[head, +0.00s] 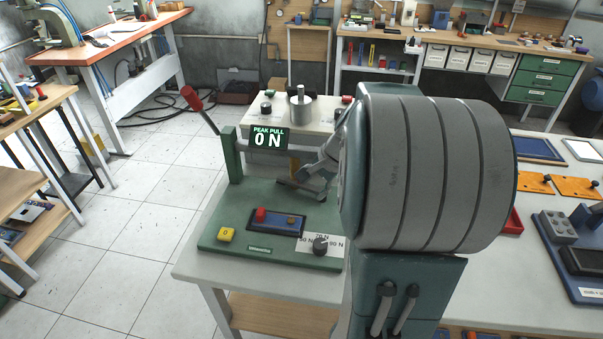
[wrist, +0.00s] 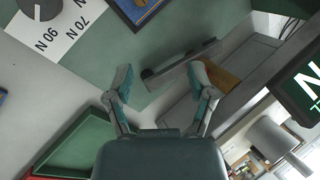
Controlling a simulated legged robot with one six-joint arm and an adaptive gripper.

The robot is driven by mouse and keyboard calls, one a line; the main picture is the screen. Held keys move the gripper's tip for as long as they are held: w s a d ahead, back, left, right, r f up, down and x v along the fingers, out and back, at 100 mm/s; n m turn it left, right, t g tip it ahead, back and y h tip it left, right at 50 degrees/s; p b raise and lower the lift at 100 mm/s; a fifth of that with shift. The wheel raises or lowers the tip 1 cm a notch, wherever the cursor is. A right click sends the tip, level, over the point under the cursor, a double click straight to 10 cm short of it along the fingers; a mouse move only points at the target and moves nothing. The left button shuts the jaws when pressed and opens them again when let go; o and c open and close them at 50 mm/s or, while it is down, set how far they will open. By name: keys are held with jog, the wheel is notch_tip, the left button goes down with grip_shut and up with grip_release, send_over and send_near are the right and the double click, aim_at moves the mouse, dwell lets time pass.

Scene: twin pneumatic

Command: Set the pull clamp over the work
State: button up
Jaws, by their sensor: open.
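A lever with a red handle (head: 191,97) rises at a slant beside the green post (head: 234,155) of the green fixture base (head: 215,245); it seems to be the pull clamp. The display (head: 268,140) reads PEAK PULL 0 N. My gripper (wrist: 162,72) is open and empty, with its fingers spread apart. In the wrist view a grey bar (wrist: 182,58) lies beyond the fingertips, near a tan block (wrist: 222,85). I cannot tell which part is the work. In the head view my arm hides much of the fixture's right side.
A grey cylinder (head: 300,106) stands behind. Orange plates (head: 575,187) and a blue fixture lie right.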

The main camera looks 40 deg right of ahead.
jog(key=w+r+n+h, duration=0.5)
jog(key=r+n, duration=0.1)
jog(key=n, duration=0.3)
jog(key=shift+n+g, duration=0.3)
jog(key=shift+g, duration=0.2)
jog(key=x, duration=1)
jog(key=shift+w+d+f, duration=0.1)
jog(key=shift+d+f, duration=0.1)
jog(key=shift+d, duration=0.3)
grip_shut()
